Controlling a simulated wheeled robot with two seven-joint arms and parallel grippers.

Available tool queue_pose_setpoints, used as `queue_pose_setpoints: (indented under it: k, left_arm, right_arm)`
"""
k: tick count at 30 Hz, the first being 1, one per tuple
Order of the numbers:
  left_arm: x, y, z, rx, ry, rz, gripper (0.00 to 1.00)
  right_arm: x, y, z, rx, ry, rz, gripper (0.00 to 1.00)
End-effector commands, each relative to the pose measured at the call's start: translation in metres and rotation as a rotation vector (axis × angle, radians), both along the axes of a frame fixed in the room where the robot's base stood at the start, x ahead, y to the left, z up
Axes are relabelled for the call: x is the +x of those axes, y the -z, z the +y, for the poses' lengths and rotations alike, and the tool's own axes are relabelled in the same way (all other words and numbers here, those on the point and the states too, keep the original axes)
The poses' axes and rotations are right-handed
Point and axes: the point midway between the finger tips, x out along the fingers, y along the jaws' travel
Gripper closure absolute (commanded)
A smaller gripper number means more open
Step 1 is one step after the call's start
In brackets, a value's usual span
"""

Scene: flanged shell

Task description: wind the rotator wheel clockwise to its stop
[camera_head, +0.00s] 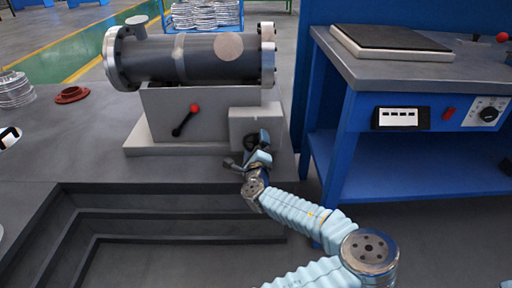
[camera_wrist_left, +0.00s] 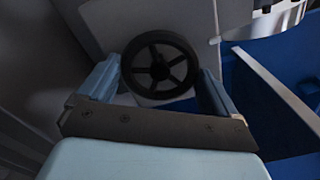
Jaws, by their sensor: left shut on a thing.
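The rotator wheel (camera_wrist_left: 160,70) is a black spoked handwheel on the light grey housing, seen face-on in the left wrist view. In the head view the wheel (camera_head: 250,141) is small and dark on the front of the grey box, partly covered by my gripper. My left gripper (camera_head: 256,150) is at the wheel. In the left wrist view its two blue fingers (camera_wrist_left: 160,85) stand on either side of the rim, shut on the wheel. The flanged shell (camera_head: 205,62) lies horizontally on the grey stand above. My right gripper is not in view.
A lever with a red knob (camera_head: 186,119) sticks out of the stand, left of the wheel. A blue workbench (camera_head: 347,137) with a control panel stands close on the right. A brown flange ring (camera_head: 71,95) lies on the grey platform. Steps (camera_head: 150,222) descend in front.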

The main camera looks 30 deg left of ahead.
Motion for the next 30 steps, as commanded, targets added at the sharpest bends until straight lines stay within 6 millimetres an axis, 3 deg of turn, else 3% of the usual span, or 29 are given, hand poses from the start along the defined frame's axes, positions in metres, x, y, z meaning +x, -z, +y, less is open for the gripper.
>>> queue_pose_setpoints:
  k: [12,29,30]
  left_arm:
    - [-0.0003,0.0027,-0.0007,0.166,0.002,0.107,0.38]
    - [-0.0003,0.0030,-0.0007,0.189,0.002,0.123,0.38]
    - [-0.0003,0.0029,-0.0007,0.189,0.001,0.122,0.03]
  right_arm:
    - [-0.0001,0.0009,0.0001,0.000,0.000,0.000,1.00]
    - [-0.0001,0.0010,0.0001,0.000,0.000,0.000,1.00]
    - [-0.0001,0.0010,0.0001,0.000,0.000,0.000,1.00]
